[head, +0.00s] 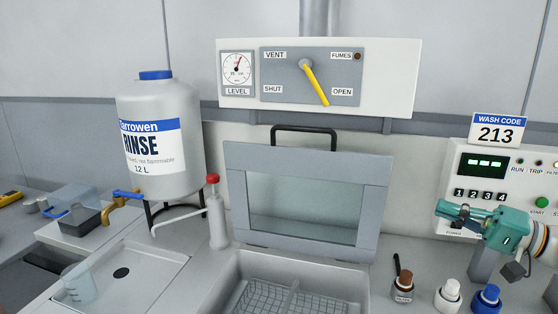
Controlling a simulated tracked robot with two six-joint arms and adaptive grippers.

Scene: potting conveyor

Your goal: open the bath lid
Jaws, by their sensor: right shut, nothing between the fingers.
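The bath lid (236,190) is a grey-framed panel with a clear window and a black bar handle (305,129) on its top edge. It stands nearly upright, leaning back, behind the bath (232,283). The bath's top is uncovered and a wire basket (265,298) shows inside. My right gripper (447,212) is at the right, in front of the control box, pointing left. It is shut and empty, apart from the lid and its handle. My left gripper is not in view.
A white rinse tank (182,110) and a red-capped bottle (217,222) stand left of the lid. Small bottles with brown (403,287), white (448,295) and blue (486,299) caps stand right of the bath. Above, a yellow lever (316,85) points toward OPEN.

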